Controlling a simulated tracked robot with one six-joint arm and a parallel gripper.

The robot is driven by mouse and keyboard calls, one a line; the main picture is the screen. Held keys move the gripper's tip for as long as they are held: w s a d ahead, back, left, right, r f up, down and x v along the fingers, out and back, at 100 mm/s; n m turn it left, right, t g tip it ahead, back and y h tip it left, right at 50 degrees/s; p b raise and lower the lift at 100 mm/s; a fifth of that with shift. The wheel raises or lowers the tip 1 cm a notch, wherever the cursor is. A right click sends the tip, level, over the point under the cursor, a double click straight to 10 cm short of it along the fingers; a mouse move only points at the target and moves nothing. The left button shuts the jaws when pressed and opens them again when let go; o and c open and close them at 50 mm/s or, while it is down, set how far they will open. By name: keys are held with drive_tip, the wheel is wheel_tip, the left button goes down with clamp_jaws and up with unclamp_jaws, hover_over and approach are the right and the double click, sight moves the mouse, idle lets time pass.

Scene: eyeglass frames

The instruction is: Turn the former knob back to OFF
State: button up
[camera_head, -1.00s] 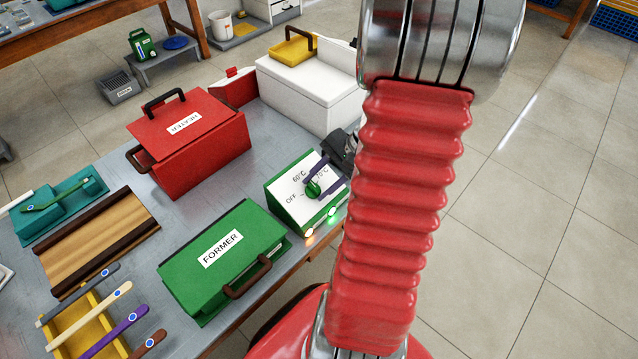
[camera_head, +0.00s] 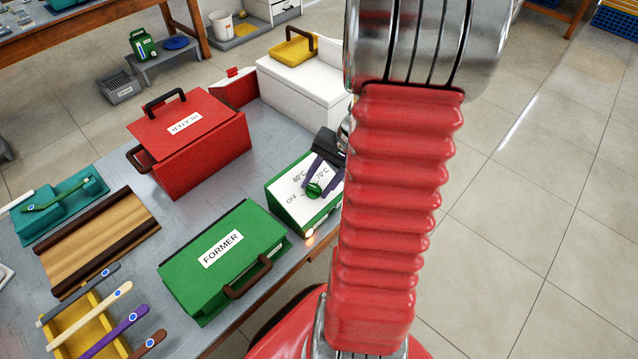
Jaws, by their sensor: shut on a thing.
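The former's control box (camera_head: 292,205) has green sides and a white sloped face marked OFF, 60°C and 70°C. Its green round knob (camera_head: 314,190) sits near the middle of that face. My gripper (camera_head: 319,181) has purple fingers and is shut on the knob, one finger on each side. Which mark the knob points to is too small to tell. An orange light (camera_head: 310,239) glows on the box's front edge. The green former (camera_head: 222,262), labelled FORMER, stands closed to the left of the box. My arm hides the right edge of the box.
A red heater box (camera_head: 190,148) stands behind the former. A white box (camera_head: 310,95) with a yellow lid piece is at the back. A wooden board (camera_head: 100,240) and a yellow tool tray (camera_head: 52,330) lie at left. Open floor is at right.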

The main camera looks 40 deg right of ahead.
drive_tip(key=n, duration=0.1)
drive_tip(key=n+g+h, duration=0.1)
drive_tip(key=n, duration=0.3)
drive_tip(key=shift+w+a+r, duration=0.2)
drive_tip(key=shift+w+a, duration=0.1)
drive_tip(key=shift+a, duration=0.05)
drive_tip(key=shift+s+a+f+n+g+h, duration=0.1)
drive_tip(key=shift+n+g+h, duration=0.25)
drive_tip(key=shift+n, duration=0.6)
drive_tip(key=shift+s+a+f+n+g+h, duration=0.1)
drive_tip(key=shift+n+g+h, duration=0.25)
drive_tip(key=shift+n, duration=0.6)
drive_tip(key=o, duration=0.9)
drive_tip(key=shift+o, duration=0.2)
drive_tip(key=shift+d, duration=0.1)
drive_tip(key=shift+r, duration=0.2)
drive_tip(key=shift+d+r, duration=0.1)
drive_tip(key=shift+r, duration=0.1)
wheel_tip(320, 180, up, 13)
drive_tip(key=d, duration=0.1)
drive_tip(key=shift+s+d, duration=0.3)
drive_tip(key=shift+s, duration=0.15)
